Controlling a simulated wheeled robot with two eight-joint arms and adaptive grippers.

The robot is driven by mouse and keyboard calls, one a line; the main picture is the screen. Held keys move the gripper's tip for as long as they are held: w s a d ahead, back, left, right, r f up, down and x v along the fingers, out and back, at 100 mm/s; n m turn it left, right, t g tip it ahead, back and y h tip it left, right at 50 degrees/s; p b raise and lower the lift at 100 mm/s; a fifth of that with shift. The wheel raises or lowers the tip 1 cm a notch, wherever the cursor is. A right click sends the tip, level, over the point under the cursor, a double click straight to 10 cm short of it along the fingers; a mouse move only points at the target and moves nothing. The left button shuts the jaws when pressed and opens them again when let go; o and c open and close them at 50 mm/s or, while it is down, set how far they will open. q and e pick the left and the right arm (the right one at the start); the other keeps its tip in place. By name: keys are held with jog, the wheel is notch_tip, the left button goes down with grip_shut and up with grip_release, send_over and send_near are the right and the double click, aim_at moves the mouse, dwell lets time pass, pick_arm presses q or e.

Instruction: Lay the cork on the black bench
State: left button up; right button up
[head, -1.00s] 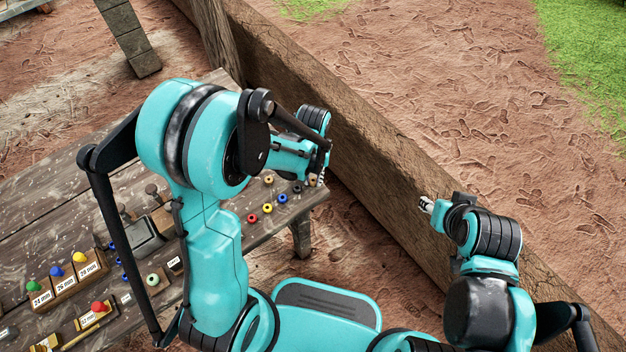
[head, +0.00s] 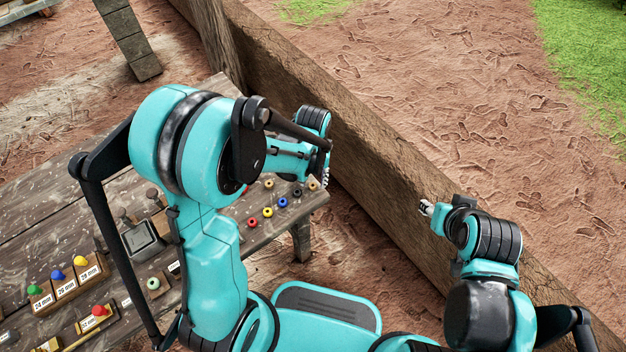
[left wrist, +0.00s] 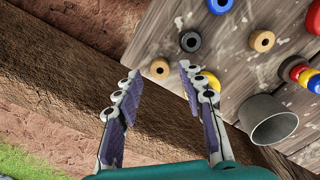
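I cannot pick out the cork for certain. A small tan ring-shaped piece (left wrist: 159,68) with a dark centre lies near the bench's edge in the left wrist view, between my left fingertips in the picture. A second tan piece (left wrist: 261,40) lies farther in. The bench (head: 55,215) looks weathered grey-brown, with dark patches, rather than plain black. My left gripper (left wrist: 160,71) is open, with nothing visibly held; in the head view (head: 326,173) it is mostly hidden by its own arm, by the bench's corner. My right gripper (head: 425,208) is small in the head view, away from the bench.
A black ring (left wrist: 190,41), a blue ring (left wrist: 220,4), a yellow piece (left wrist: 209,80) partly behind a finger, and a grey metal cup (left wrist: 268,120) are close by. Labelled wooden blocks (head: 66,286) stand on the bench's left. A thick timber beam (head: 385,170) runs beside the bench.

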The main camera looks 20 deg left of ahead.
pick_arm(q)
notch_tip(320, 180, up, 11)
jog(key=p, duration=0.4)
jog(key=s+a+r+m+t, duration=0.1)
jog(key=s+a+r+t, duration=0.4)
jog(key=s+r, duration=0.5)
jog(key=shift+t, duration=1.1)
jog(key=shift+a, duration=0.15)
